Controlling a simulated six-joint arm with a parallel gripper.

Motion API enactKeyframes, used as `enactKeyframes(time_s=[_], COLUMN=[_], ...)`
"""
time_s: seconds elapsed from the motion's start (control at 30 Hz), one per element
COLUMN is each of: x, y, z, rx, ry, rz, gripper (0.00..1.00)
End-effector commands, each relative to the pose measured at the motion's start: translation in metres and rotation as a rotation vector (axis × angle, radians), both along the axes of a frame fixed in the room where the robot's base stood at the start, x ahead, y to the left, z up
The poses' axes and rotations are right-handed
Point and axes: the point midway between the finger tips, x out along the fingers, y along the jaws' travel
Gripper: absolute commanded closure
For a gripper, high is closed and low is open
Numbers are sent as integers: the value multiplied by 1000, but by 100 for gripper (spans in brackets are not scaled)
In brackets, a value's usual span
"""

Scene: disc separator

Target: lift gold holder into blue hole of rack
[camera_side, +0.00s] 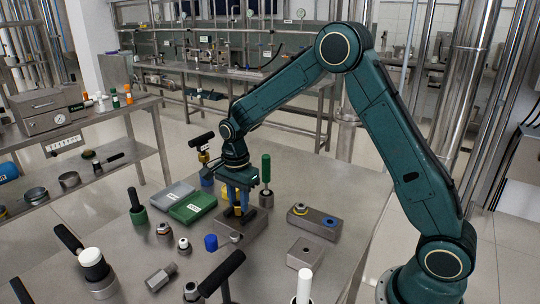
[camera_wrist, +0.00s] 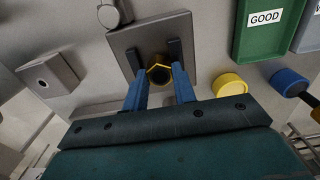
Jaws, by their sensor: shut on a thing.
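My gripper (camera_side: 239,208) has blue fingers pointing down over a grey block (camera_side: 228,233). The gold holder (camera_wrist: 153,78), a hexagonal ring with a dark opening, is between the dark fingertips of my gripper (camera_wrist: 154,58) in the wrist view. Its gold side (camera_side: 238,211) shows between the fingers in the side view. The holder is over the block; whether it touches the block is hard to tell. The rack is not seen in the wrist view.
A green tray (camera_side: 193,207) marked GOOD and a grey tray lie left of my gripper. A green-handled tool (camera_side: 266,168) stands behind, between gripper and rack. A small grey block (camera_side: 305,253) lies in front of the rack. Several black-handled tools stand at the front left.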

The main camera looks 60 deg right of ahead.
Motion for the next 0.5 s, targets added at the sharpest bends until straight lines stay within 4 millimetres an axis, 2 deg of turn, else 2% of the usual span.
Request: enactKeyframes(time_s=[0.5], x=[0], y=[0], z=[19], rx=[0], ry=[-1], rz=[0], gripper=[100])
